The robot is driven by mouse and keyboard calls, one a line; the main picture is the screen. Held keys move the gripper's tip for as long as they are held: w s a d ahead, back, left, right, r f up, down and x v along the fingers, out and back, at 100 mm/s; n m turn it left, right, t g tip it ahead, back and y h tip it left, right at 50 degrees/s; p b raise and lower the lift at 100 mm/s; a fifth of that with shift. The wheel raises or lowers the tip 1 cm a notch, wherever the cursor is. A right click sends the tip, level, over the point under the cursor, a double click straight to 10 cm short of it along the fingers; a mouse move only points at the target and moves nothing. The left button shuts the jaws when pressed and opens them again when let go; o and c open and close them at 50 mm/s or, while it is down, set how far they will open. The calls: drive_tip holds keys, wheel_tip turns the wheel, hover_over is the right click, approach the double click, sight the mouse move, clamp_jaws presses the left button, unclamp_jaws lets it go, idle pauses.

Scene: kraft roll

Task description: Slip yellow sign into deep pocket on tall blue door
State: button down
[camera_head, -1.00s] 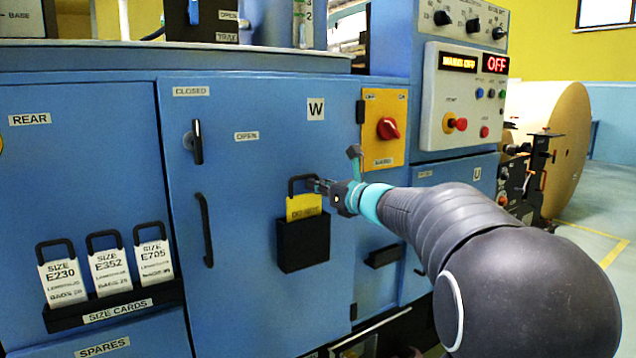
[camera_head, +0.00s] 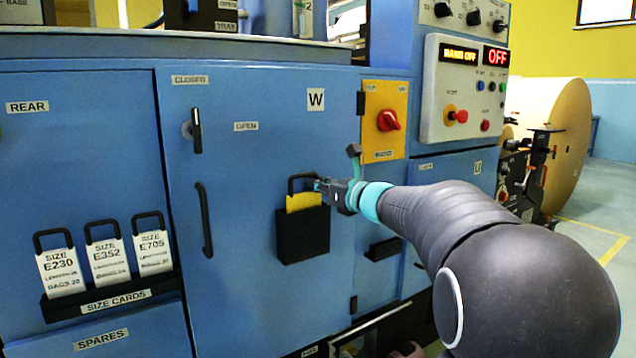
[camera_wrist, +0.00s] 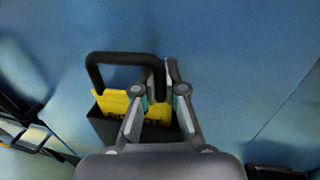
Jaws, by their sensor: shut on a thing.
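The yellow sign (camera_head: 303,201) with its black loop handle is partly down inside the black pocket (camera_head: 303,236) on the tall blue door (camera_head: 255,290). Only the sign's top strip and handle show above the pocket rim. My gripper (camera_head: 318,186) is shut on the right side of the sign's handle. In the wrist view the fingers (camera_wrist: 158,92) close on the handle's right leg, with the yellow sign (camera_wrist: 112,102) and the pocket (camera_wrist: 104,128) beneath them. The sign's lower part is hidden in the pocket.
A rack with several white size cards (camera_head: 105,256) is on the left panel. A red rotary switch (camera_head: 388,120) on a yellow plate is right of the pocket. A black door handle (camera_head: 204,220) is to its left. A control panel (camera_head: 465,90) is at upper right.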

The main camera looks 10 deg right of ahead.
sight(318, 195)
drive_tip(key=shift+w+f+b, duration=0.2)
drive_tip(key=shift+f+b, duration=0.35)
drive_tip(key=shift+f, duration=0.9)
drive_tip(key=shift+a, duration=0.1)
drive_tip(key=c, duration=1.4)
unclamp_jaws()
drive_tip(key=shift+o, duration=1.1)
drive_tip(key=shift+w+f, duration=0.15)
drive_tip(key=v, duration=1.2)
drive_tip(key=shift+r, duration=0.5)
